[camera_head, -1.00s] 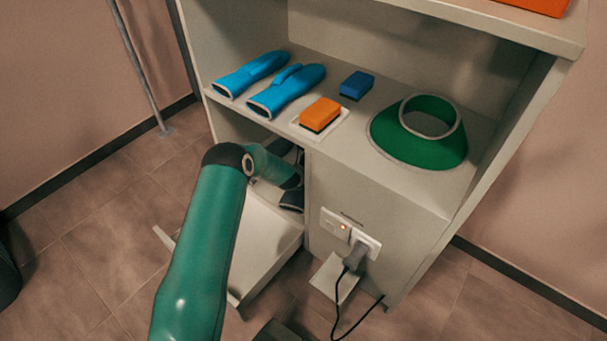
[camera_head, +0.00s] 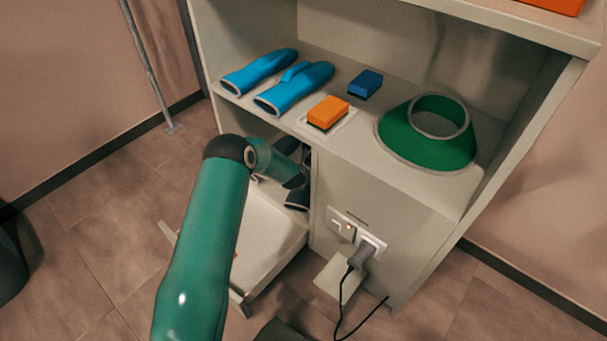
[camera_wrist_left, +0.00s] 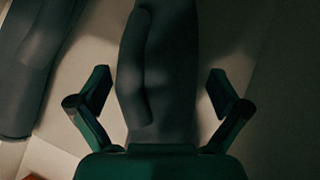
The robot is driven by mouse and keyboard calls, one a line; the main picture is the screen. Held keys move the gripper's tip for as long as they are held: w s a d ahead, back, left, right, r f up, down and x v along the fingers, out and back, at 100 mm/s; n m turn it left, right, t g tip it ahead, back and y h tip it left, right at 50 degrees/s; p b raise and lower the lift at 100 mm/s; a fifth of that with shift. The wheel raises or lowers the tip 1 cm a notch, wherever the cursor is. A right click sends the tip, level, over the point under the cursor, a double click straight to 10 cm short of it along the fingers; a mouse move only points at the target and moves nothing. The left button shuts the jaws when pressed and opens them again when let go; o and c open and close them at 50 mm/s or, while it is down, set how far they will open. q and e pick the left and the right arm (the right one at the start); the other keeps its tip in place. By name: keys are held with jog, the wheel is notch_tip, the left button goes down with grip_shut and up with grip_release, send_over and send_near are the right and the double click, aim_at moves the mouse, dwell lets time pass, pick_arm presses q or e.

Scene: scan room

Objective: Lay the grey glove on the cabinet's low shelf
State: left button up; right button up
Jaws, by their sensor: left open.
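A dark grey glove (camera_wrist_left: 160,55) lies in the middle of the left wrist view, with its thumb along its left side. My left gripper (camera_wrist_left: 160,82) is open, one finger on each side of this glove, with gaps to both sides. A second dark grey piece (camera_wrist_left: 28,60), apparently another glove, lies to the left. In the head view my left arm reaches into the cabinet's lower opening, and its gripper is mostly hidden there. The cabinet's low shelf (camera_head: 355,150) is above that opening. My right gripper is not in view.
On the shelf are two blue gloves (camera_head: 293,88), an orange sponge (camera_head: 328,111), a blue sponge (camera_head: 365,83) and a green collar (camera_head: 428,133). A pulled-out drawer (camera_head: 268,235) is below my arm. A plug (camera_head: 362,255) with a black cable is in the cabinet front.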

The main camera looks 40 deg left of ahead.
pick_arm(q)
jog(key=v, duration=1)
jog(key=shift+s+a+m, duration=0.35)
jog(key=shift+a+m, duration=0.05)
jog(key=shift+m, duration=0.1)
jog(key=s+a+f+m+g+y+p, duration=0.25)
jog(key=s+a+f+m+p, duration=0.2)
jog(key=s+m, duration=0.6)
jog(key=s+d+f+m+g+h+b, duration=0.1)
jog(key=s+d+f+m+h, duration=0.15)
jog(key=d+m, duration=0.5)
jog(key=s+d+f+m+g+h, duration=0.1)
jog(key=s+d+m+h, duration=0.15)
jog(key=d+m, duration=0.55)
jog(key=s+d+r+m+g+h, duration=0.1)
jog(key=s+d+m+g+h, duration=0.3)
jog(key=s+d+m, duration=0.95)
jog(key=d+r+n+p, duration=0.3)
jog(key=r+p, duration=3.4)
jog(key=r, duration=0.1)
